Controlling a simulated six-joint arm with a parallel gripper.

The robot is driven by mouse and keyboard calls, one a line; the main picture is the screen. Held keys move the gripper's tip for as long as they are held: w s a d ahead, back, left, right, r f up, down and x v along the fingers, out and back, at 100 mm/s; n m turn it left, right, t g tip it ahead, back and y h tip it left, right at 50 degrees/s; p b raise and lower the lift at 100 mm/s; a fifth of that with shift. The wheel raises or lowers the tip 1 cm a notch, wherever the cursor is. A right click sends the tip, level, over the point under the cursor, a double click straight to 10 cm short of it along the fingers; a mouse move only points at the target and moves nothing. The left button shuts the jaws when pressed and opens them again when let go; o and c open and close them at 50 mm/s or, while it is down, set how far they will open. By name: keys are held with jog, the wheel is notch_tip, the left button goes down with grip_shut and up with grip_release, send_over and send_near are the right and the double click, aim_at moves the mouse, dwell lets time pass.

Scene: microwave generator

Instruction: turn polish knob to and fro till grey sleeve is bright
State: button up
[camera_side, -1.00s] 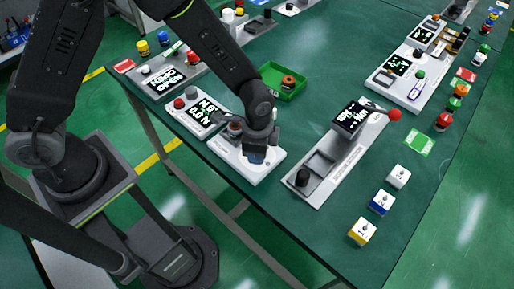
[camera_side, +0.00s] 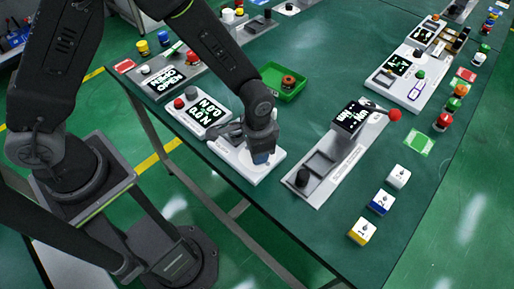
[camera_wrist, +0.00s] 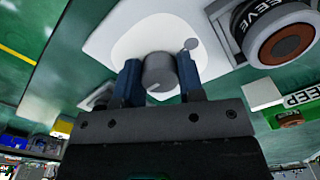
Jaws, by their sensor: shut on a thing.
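In the wrist view my gripper (camera_wrist: 158,76) has its two blue fingers on either side of the grey polish knob (camera_wrist: 158,70), shut on it. The knob has a pale mark on its face and stands on a white plate (camera_wrist: 110,40). At the upper right is a round part lettered "EEVE" (camera_wrist: 252,18), partly cut off, with a grey rim around a brown centre. How bright the sleeve is, I cannot tell. In the side view my gripper (camera_side: 262,157) is down over the white unit (camera_side: 272,172) and hides the knob.
A screen unit (camera_side: 205,112) with a red button stands just left. A green tray (camera_side: 284,88) holding a brown ringed part lies behind. A grey unit with a red-ball lever (camera_side: 393,115) stands to the right. Several marked blocks (camera_side: 381,202) lie near the table's right edge.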

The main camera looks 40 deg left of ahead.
jog(key=n, duration=0.4)
jog(key=shift+n, duration=0.8)
jog(key=n, duration=0.2)
jog(key=shift+n, duration=0.3)
jog(key=n, duration=0.3)
